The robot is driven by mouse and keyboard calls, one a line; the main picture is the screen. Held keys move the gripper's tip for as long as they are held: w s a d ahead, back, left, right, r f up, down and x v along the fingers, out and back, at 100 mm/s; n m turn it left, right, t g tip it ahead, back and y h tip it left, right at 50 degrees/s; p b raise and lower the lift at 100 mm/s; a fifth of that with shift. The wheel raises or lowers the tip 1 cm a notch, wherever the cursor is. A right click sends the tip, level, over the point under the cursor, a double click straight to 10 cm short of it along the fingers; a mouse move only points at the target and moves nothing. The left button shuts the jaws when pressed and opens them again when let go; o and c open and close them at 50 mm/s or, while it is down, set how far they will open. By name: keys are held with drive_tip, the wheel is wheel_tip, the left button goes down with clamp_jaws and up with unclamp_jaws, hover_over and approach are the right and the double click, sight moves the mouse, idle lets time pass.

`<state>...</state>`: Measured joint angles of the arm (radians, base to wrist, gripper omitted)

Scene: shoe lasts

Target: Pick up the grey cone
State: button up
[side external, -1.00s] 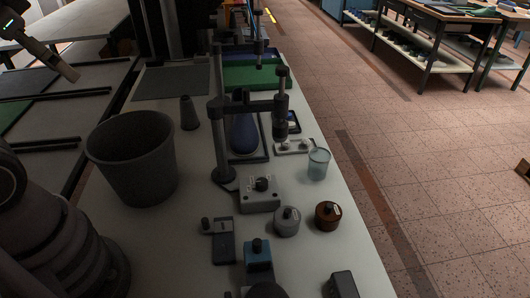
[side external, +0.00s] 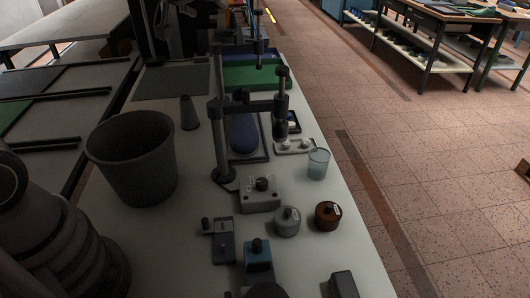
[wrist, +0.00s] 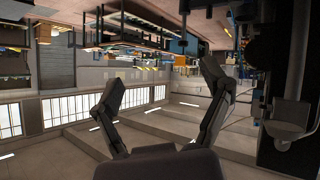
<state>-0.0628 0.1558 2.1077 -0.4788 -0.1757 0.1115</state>
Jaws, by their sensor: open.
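The grey cone (side external: 188,113) stands upright on the white bench in the side view, just behind and to the right of a large dark grey bucket. Nothing touches it. My gripper (wrist: 164,75) shows only in the wrist view, with its two fingers spread wide and nothing between them. The wrist view looks out into the room, which appears upside down, and I cannot make out the cone there. In the side view my gripper is out of the picture, so its distance from the cone cannot be told.
The bucket (side external: 133,160) stands left of the bench's middle. A dark clamp stand (side external: 219,130) rises right of the cone. A clear beaker (side external: 318,163), a brown round container (side external: 327,215) and several small devices fill the front and right. A dark mat (side external: 172,82) lies behind the cone.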

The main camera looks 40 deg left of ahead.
drive_tip(key=w+a+f+n+y, duration=0.3)
drive_tip(key=w+a+f+y, duration=0.1)
drive_tip(key=w+a+f, duration=0.3)
drive_tip(key=n+g+y, duration=0.4)
drive_tip(key=n+y, duration=0.1)
drive_tip(key=y, duration=0.6)
hover_over(187, 101)
wheel_tip(187, 101, down, 19)
drive_tip(key=f, duration=0.6)
drive_tip(key=shift+s+d+f, duration=0.25)
drive_tip(key=shift+d+f, duration=0.05)
drive_tip(key=shift+d, duration=0.1)
drive_tip(key=shift+x, duration=1.15)
drive_tip(key=shift+w+a, duration=0.2)
drive_tip(key=shift+a, duration=0.1)
drive_tip(key=c, duration=1.3)
